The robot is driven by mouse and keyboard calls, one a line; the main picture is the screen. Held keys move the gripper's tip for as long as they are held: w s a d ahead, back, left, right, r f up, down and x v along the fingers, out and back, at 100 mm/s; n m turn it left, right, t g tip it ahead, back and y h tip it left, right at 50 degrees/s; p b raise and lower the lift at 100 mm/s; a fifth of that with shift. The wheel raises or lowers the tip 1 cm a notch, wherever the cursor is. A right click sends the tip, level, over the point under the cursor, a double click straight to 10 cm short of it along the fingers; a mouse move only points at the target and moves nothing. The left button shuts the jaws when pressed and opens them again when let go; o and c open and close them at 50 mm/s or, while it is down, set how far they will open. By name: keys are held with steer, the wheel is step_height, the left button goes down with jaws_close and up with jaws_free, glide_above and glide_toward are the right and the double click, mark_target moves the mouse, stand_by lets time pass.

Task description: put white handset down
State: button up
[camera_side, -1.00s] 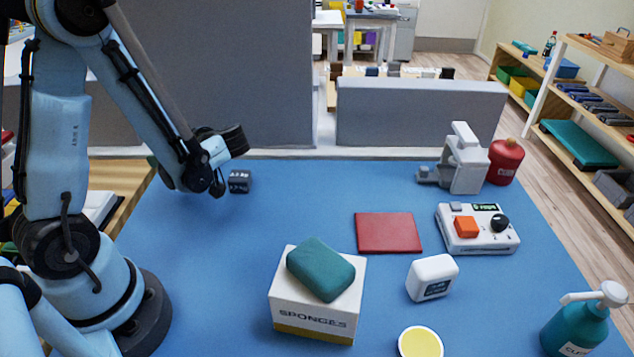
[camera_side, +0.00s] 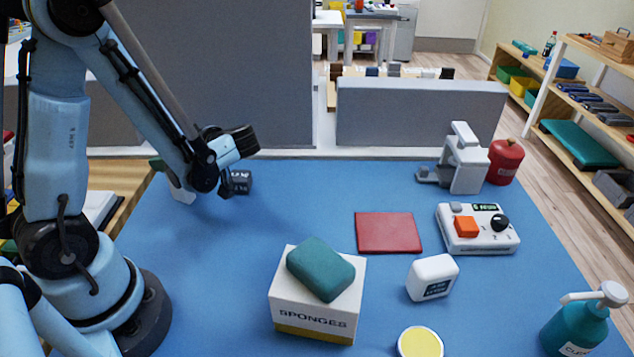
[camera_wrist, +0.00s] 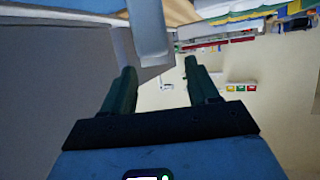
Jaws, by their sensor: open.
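A small white handset-like block (camera_side: 432,277) with a dark label or display rests on the blue tabletop, right of the sponge box. It is clear of my gripper. My gripper (camera_side: 228,160) is above the far left of the table in the side view, partly hidden by its own wrist. In the wrist view, my gripper (camera_wrist: 158,74) has its two dark fingers wide apart with nothing between them. A pale block-shaped thing (camera_wrist: 149,35) shows beyond the fingers; I cannot tell what it is.
A sponge box (camera_side: 312,318) carries a green sponge (camera_side: 320,268). A red pad (camera_side: 388,232), a control box (camera_side: 478,229), a grey clamp-like device (camera_side: 462,165), a red bottle (camera_side: 504,161) and a teal pump bottle (camera_side: 577,330) stand rightward.

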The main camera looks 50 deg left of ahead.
steer(key=w+d+r+m+t+h, duration=0.2)
steer(key=d+m+t+h, duration=0.4)
steer(key=d+m, duration=0.3)
steer(key=w+d+r+m+t+h, duration=0.3)
steer(key=w+d+m+t+h, duration=0.2)
steer(key=d+m, duration=0.5)
steer(key=m+t+h, duration=0.1)
steer(key=m, duration=0.2)
steer(key=shift+d+t+h, duration=0.3)
